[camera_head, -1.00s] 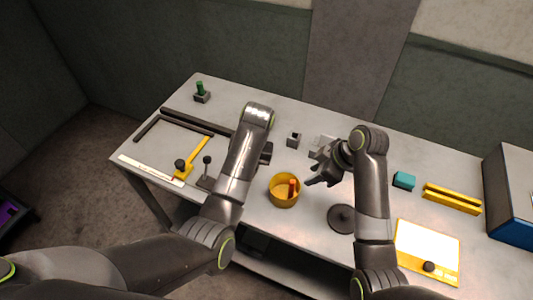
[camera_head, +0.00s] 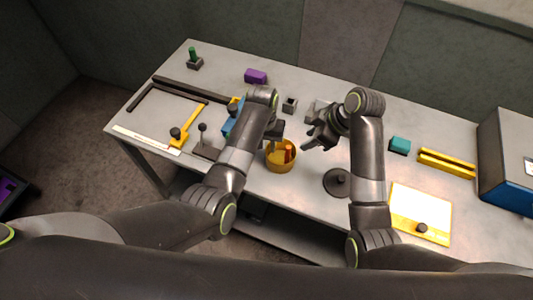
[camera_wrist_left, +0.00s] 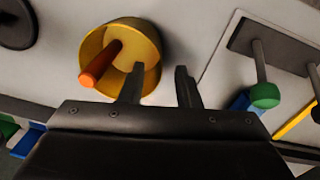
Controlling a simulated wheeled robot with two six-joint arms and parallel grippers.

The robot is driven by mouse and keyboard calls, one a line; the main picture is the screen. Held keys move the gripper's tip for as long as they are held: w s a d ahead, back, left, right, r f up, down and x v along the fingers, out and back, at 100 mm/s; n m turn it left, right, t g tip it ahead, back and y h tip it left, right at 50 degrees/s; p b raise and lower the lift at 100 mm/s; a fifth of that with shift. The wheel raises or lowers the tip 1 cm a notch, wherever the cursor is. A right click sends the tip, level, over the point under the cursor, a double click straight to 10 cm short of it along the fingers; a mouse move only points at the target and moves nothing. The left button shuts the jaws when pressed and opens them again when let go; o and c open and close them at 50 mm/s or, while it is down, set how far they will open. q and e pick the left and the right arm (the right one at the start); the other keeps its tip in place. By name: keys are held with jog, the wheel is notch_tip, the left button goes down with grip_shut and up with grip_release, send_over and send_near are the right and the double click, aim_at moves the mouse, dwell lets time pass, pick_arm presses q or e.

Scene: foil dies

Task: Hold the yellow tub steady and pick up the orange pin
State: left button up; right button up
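The yellow tub (camera_head: 281,166) stands on the table near its front edge, between my two grippers. The orange pin (camera_head: 288,152) stands inside it, its top showing above the rim; it also shows in the left wrist view (camera_wrist_left: 100,64). My left gripper (camera_head: 277,130) is at the tub's far side. In the left wrist view its fingers (camera_wrist_left: 160,72) are apart, one overlapping the tub's opening and one outside, with the tub wall (camera_wrist_left: 157,45) between them in the picture. Contact cannot be told. My right gripper (camera_head: 309,137) is open and empty, right of the tub.
A dark round disc (camera_head: 337,182) lies right of the tub. A teal block (camera_head: 400,145), yellow rails (camera_head: 446,163) and a white-and-yellow board (camera_head: 420,212) lie further right. A purple block (camera_head: 255,76) is at the back. A small lever (camera_head: 202,138) stands at left.

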aim_at(274, 161)
pick_arm(q)
jog(key=shift+d+f, duration=0.1)
jog(key=shift+f, duration=2.9)
grip_shut()
